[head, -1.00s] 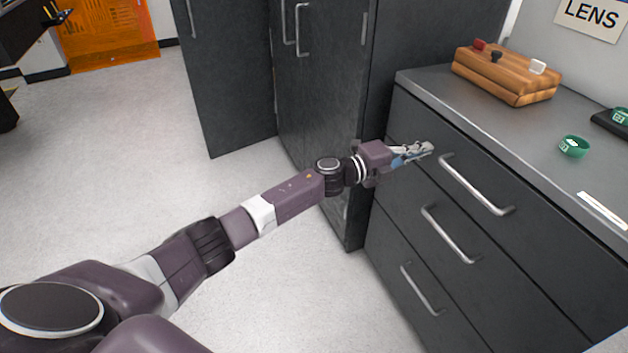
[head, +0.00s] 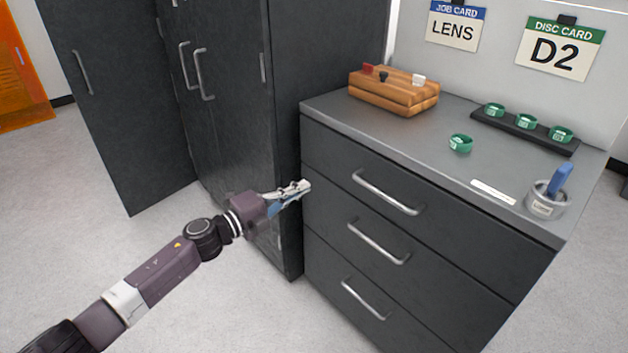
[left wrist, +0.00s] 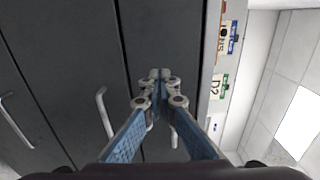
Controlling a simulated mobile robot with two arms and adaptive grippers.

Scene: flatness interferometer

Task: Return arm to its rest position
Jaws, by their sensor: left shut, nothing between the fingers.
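My left arm (head: 165,268) reaches in from the lower left in the head view. Its gripper (head: 304,187) is shut and empty, in front of the left edge of the drawer cabinet (head: 420,215), left of the top drawer's handle (head: 388,192). I cannot tell whether its tips touch the cabinet front. In the left wrist view the fingers (left wrist: 159,76) meet at their tips with nothing between them, against dark cabinet fronts. My right gripper does not show.
On the cabinet top are a wooden block (head: 393,92), a green ring (head: 461,143), a black tray (head: 528,131) with green rings, a white strip (head: 493,192) and a grey cup (head: 546,199) with a blue item. A tall dark cupboard (head: 215,70) stands left. Floor (head: 80,230) is clear.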

